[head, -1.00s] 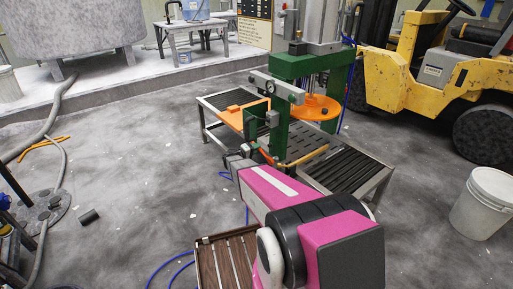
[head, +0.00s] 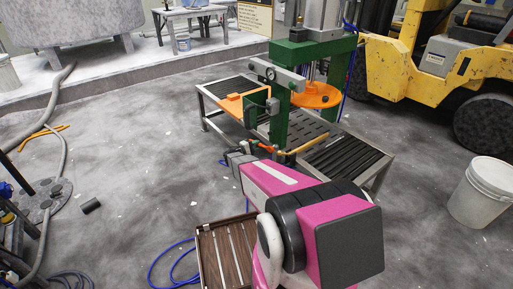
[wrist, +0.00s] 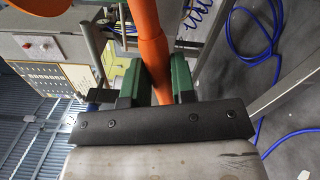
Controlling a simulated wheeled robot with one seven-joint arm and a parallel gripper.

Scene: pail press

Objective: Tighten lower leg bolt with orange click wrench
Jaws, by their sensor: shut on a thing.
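The orange click wrench (wrist: 152,50) runs between my gripper's jaws in the wrist view, and my gripper (wrist: 157,82) is shut on its shaft. In the head view a short orange part of the wrench (head: 266,148) shows just beyond my gripper (head: 246,152), beside the press's near green leg. The green press (head: 280,112) stands over the slatted conveyor bench. The lower leg bolt cannot be made out in either view, and I cannot tell whether the wrench head sits on it.
An orange plate (head: 237,104) and an orange disc (head: 316,95) are at the press. A wooden-slatted tray (head: 204,258) and blue hose (head: 160,270) lie on the floor near my arm. A white pail (head: 480,192) stands right, near a yellow forklift (head: 422,72).

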